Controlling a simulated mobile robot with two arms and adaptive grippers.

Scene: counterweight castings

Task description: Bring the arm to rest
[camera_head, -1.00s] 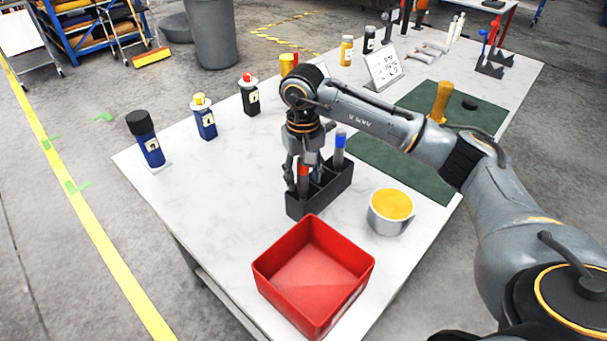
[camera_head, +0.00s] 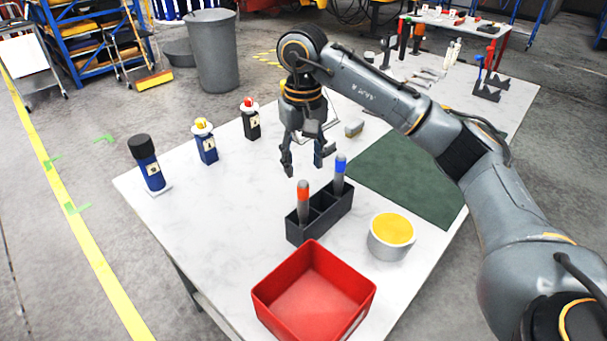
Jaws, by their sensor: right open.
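My right gripper (camera_head: 303,170) is open and empty, pointing down in the air above the white table (camera_head: 215,215). It shows just above and behind the black holder (camera_head: 322,222) and apart from it. The holder carries an orange-topped marker (camera_head: 303,203) on its left and a blue-topped marker (camera_head: 340,174) on its right, both upright. My right arm (camera_head: 385,95) reaches in from the right and hides part of the far table. My left gripper is not in view.
A red bin (camera_head: 285,288) sits at the near edge. Beside the holder stands a grey tin with a yellow top (camera_head: 391,236). A green mat (camera_head: 410,180) lies on the right. Three bottles stand at left: dark-capped (camera_head: 148,165), yellow-capped (camera_head: 206,143), red-capped (camera_head: 250,120).

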